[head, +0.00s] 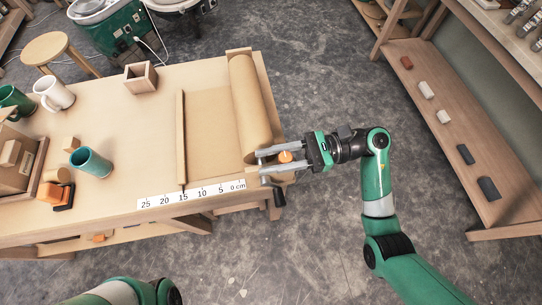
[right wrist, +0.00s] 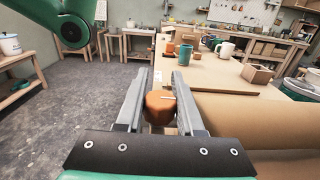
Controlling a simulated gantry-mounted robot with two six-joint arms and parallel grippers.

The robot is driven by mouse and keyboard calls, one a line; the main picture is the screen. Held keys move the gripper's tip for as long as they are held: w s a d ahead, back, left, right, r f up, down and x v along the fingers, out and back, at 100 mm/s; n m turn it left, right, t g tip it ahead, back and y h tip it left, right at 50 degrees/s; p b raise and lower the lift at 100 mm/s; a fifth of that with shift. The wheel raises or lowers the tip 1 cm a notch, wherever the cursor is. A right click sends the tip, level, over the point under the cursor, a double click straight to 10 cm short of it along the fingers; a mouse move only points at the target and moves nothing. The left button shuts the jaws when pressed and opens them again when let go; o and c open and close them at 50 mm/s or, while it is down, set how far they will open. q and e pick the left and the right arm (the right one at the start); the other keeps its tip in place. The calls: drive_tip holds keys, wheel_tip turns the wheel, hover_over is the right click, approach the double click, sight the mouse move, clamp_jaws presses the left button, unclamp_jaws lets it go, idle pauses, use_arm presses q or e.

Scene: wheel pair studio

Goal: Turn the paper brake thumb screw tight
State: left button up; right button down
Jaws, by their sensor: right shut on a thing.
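The paper brake thumb screw (head: 286,156) is an orange knob at the right end of the paper roll (head: 250,105). My right gripper (head: 262,162) reaches in from the right and is shut on this knob, one grey finger on each side. In the right wrist view the knob (right wrist: 160,106) sits between the fingers of the gripper (right wrist: 160,72), with a pale line on it. The brown paper (head: 208,125) lies flat left of the roll. My left gripper is out of view; only part of its arm shows at the bottom of the head view.
A black crank handle (head: 278,198) hangs just below the gripper. A ruler strip (head: 190,196) runs along the table's front edge. A teal mug (head: 90,162), a white mug (head: 54,95) and a wooden box (head: 140,77) stand farther left. Bare floor lies right of the table.

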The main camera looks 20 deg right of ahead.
sight(281, 153)
drive_tip(key=shift+m+t, duration=0.3)
drive_tip(key=shift+t, duration=0.1)
drive_tip(key=m+t, duration=0.1)
drive_tip(key=t+h, duration=0.1)
drive_tip(key=shift+w+d+m+t+p, duration=0.1)
drive_tip(key=shift+w+m+t+p, duration=0.2)
drive_tip(key=shift+m+t, duration=0.1)
drive_tip(key=shift+w+d+m+t+h+p, duration=0.25)
drive_tip(key=shift+d+m+t+h+p, duration=0.05)
drive_tip(key=shift+m+t+h+p, duration=1.5)
drive_tip(key=shift+w+d+m+t+h+p, duration=0.35)
drive_tip(key=shift+m+t+h+p, duration=1.1)
drive_tip(key=shift+h+p, duration=0.6)
drive_tip(key=shift+w+d+m+t+h+p, duration=0.2)
drive_tip(key=shift+d+m+t+h+p, duration=0.1)
drive_tip(key=shift+m+t+h+p, duration=1.5)
drive_tip(key=c, duration=0.5)
unclamp_jaws()
drive_tip(key=shift+c, duration=0.2)
